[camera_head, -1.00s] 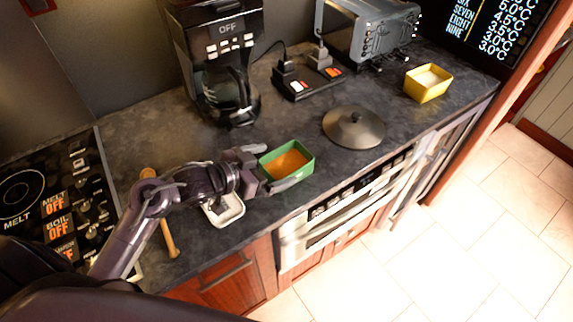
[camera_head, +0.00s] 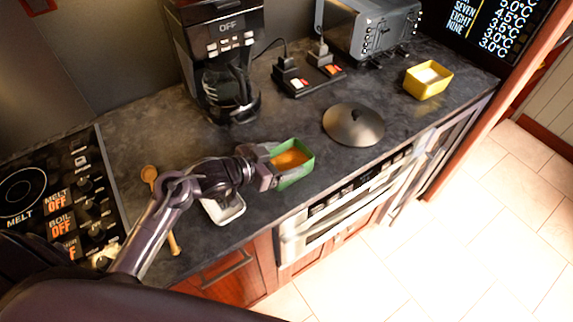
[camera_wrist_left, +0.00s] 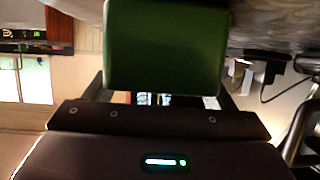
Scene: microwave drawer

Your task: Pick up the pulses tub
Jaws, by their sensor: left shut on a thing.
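A green tub (camera_head: 298,177) with orange contents, which look like pulses, is at the front part of the dark counter in the head view. My left gripper (camera_head: 277,165) reaches it from the left and is shut on it. In the left wrist view the tub (camera_wrist_left: 165,48) fills the upper middle, between the fingers. I cannot tell whether the tub touches the counter. My right gripper is not in view.
A grey round lid (camera_head: 353,126) lies right of the tub, with a yellow tub (camera_head: 428,82) further right. A coffee maker (camera_head: 222,70) stands behind. A white dish (camera_head: 224,208) and a wooden spoon (camera_head: 172,240) lie near my left arm.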

